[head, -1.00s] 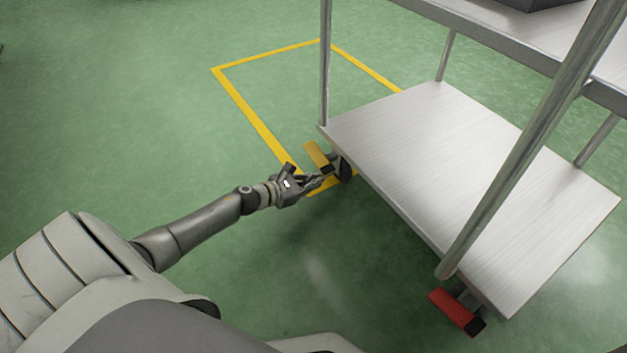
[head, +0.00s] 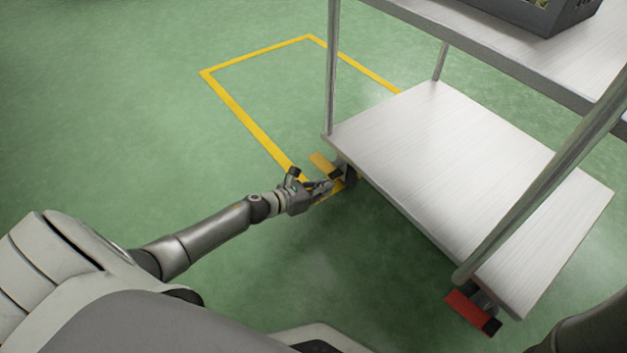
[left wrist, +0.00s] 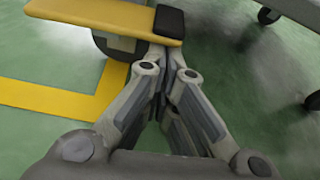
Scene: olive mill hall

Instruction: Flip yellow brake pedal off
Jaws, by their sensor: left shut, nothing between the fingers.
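The yellow brake pedal (head: 322,163) sits at the wheel under the near left corner of the trolley. In the left wrist view the pedal (left wrist: 105,14) crosses the top left as a flat yellow plate with a black pad at its right end. My left gripper (head: 331,184) is shut and empty, low by the floor, right at the pedal. In the wrist view its fingers (left wrist: 166,62) come together just below the black pad. I cannot tell whether they touch it. My right gripper is out of view.
The steel trolley's lower shelf (head: 450,150) and near left post (head: 332,65) stand close to my left gripper. A red pedal (head: 470,311) is at another wheel. A yellow line (head: 245,120) marks the green floor, which is open to the left.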

